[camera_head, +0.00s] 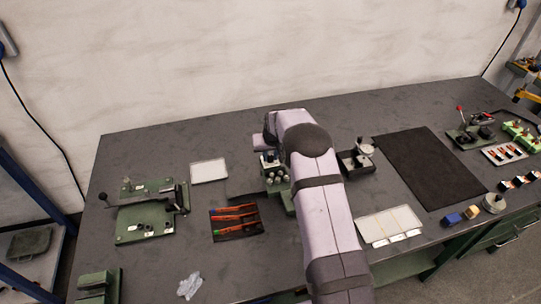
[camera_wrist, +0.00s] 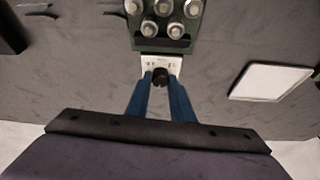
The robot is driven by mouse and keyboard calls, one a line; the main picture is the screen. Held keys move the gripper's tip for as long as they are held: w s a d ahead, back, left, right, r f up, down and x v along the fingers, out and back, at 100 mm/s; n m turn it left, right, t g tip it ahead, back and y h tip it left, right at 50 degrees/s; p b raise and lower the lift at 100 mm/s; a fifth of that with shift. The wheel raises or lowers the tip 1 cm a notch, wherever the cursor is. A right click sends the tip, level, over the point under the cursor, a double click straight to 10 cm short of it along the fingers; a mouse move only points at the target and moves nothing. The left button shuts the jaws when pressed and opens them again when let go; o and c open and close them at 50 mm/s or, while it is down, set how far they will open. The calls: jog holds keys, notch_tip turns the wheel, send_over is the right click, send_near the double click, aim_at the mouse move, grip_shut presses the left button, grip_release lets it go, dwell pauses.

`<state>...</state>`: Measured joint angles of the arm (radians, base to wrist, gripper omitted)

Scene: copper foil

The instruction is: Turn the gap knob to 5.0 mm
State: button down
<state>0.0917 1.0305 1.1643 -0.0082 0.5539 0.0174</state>
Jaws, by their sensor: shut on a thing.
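The gap knob (camera_wrist: 160,80) is a small dark round knob in the wrist view. It sits in front of a white scale plate (camera_wrist: 150,64) on the end of a green machine (camera_wrist: 187,45). My gripper (camera_wrist: 160,76) has two blue fingers, one on each side of the knob, shut on it. The marks on the scale plate are too small to read. In the head view my arm covers part of the green machine (camera_head: 276,184), and the knob and fingertips cannot be made out there.
A pale tray (camera_head: 209,171) lies left of the machine. A dark tray of red-handled tools (camera_head: 236,221) is in front of it. A green lever device (camera_head: 146,212) stands at the left. A small dark box (camera_head: 355,162) and a black mat (camera_head: 430,165) lie to the right.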

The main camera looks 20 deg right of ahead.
jog(key=shift+n+b, duration=0.4)
jog(key=shift+b, duration=0.05)
jog(key=shift+d+f+n+y+b, duration=0.2)
jog(key=shift+n+y+b, duration=0.3)
jog(key=shift+n+b, duration=0.55)
jog(key=n+y+b, duration=0.1)
jog(key=n+b, duration=0.2)
jog(key=shift+w+d, duration=0.1)
jog(key=n, duration=0.1)
jog(key=n+y, duration=0.1)
jog(key=n+g, duration=0.1)
jog(key=n, duration=0.1)
jog(key=shift+r+y, duration=0.25)
jog(key=shift+y, duration=0.05)
jog(key=shift+w+n+g+p, duration=0.1)
jog(key=shift+n+g+p, duration=0.2)
jog(key=shift+n+p, duration=0.5)
jog(key=shift+d+n, duration=0.1)
jog(key=shift+n, duration=0.45)
jog(key=c, duration=1.5)
grip_release()
jog(key=shift+c, duration=0.2)
